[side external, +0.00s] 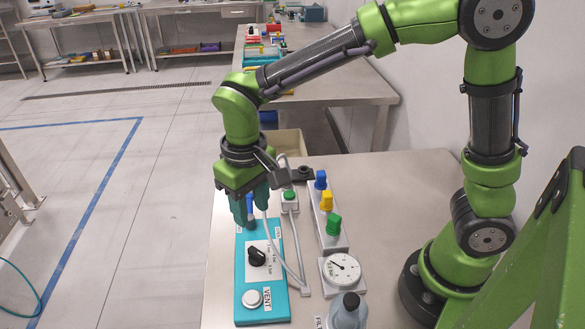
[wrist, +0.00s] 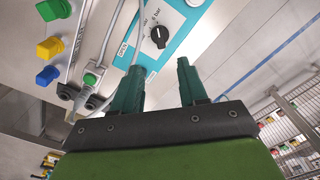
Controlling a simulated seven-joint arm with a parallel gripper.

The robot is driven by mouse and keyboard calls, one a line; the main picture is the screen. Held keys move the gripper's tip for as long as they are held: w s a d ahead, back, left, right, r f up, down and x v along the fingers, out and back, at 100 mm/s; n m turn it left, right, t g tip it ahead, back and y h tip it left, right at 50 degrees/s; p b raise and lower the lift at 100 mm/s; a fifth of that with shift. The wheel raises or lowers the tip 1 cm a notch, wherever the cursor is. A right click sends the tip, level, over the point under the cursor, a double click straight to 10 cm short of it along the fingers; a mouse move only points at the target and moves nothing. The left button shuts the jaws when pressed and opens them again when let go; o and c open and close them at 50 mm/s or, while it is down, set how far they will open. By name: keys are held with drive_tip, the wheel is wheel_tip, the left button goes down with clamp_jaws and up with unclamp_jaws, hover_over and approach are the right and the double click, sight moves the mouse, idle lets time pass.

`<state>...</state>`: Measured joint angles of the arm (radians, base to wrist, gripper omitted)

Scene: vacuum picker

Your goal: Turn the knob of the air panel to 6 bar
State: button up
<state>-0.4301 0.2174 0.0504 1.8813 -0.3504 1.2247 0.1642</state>
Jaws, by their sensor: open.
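The air panel (side external: 280,245) is a teal box with a pale label plate, lying on the bench; it also shows in the wrist view (wrist: 186,32). Its black knob (side external: 257,257) is near the middle, and in the wrist view the knob (wrist: 159,37) is beside printed bar markings, with "6 bar" readable. I cannot tell the exact setting. My gripper (side external: 251,216) points down over the panel's far end, apart from the knob. In the wrist view its teal fingers (wrist: 160,65) are spread with nothing between them. A blue part beside the fingers is partly hidden.
A white VENT button (side external: 252,298) is at the panel's near end. To the right are a strip with blue, yellow and green knobs (side external: 327,200), a round gauge (side external: 342,268) and a grey bottle (side external: 348,312). A green button box (side external: 289,197) and grey cables are close to my gripper.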

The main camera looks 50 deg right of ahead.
drive_tip(key=shift+r, duration=2.6)
drive_tip(key=shift+w, duration=0.1)
drive_tip(key=s+d+r+m+t+y, duration=0.2)
drive_tip(key=s+d+r+m+t, duration=0.1)
drive_tip(key=s+d+t, duration=0.4)
drive_tip(key=s+d+r, duration=0.1)
drive_tip(key=s+d, duration=0.2)
drive_tip(key=d, duration=0.4)
drive_tip(key=shift+m, duration=0.4)
drive_tip(key=shift+r, duration=0.1)
